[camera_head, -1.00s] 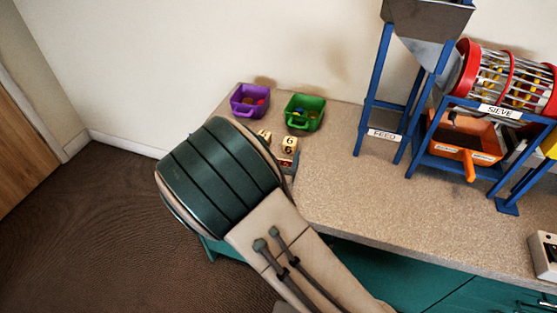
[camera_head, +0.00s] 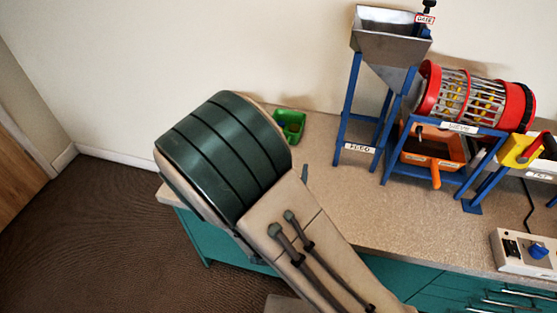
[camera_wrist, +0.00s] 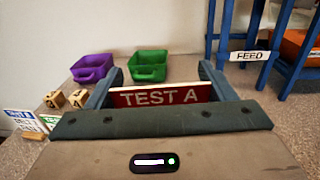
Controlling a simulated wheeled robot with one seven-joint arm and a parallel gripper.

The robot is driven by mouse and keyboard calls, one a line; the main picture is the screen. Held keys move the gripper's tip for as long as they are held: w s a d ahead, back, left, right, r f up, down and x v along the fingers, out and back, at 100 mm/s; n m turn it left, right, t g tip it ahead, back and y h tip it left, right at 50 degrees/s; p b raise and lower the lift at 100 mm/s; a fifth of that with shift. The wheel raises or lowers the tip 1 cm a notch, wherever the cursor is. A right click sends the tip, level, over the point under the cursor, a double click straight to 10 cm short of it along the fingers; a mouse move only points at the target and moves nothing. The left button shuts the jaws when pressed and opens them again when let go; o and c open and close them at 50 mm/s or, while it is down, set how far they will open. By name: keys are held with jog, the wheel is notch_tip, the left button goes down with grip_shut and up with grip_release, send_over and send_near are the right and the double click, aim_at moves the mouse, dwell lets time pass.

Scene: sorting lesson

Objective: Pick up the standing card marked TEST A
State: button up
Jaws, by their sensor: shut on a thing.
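The TEST A card (camera_wrist: 160,96) is a dark red plate with pale letters. It shows upright between the two fingers of my gripper (camera_wrist: 162,74) in the wrist view. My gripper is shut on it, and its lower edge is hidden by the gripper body. I cannot tell whether it touches the bench. In the head view my arm hides both the card and the gripper.
A purple bin (camera_wrist: 92,66) and a green bin (camera_wrist: 148,66) stand beyond the card. Wooden blocks (camera_wrist: 78,98) and a white card (camera_wrist: 22,121) are at left. The blue FEED stand (camera_head: 345,115) and SIEVE drum (camera_head: 470,97) are at right.

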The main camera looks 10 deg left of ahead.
jog(key=shift+s+d+r+p, duration=0.15)
jog(key=shift+r+p, duration=0.2)
jog(key=shift+p, duration=1)
jog(key=shift+s+d+r+p, duration=0.1)
jog(key=shift+r+p, duration=0.25)
jog(key=shift+p, duration=1)
jog(key=p, duration=0.3)
jog(key=shift+s+d+p, duration=0.3)
jog(key=shift+s+d, duration=0.05)
jog(key=shift+d, duration=0.05)
jog(key=shift+d, duration=0.1)
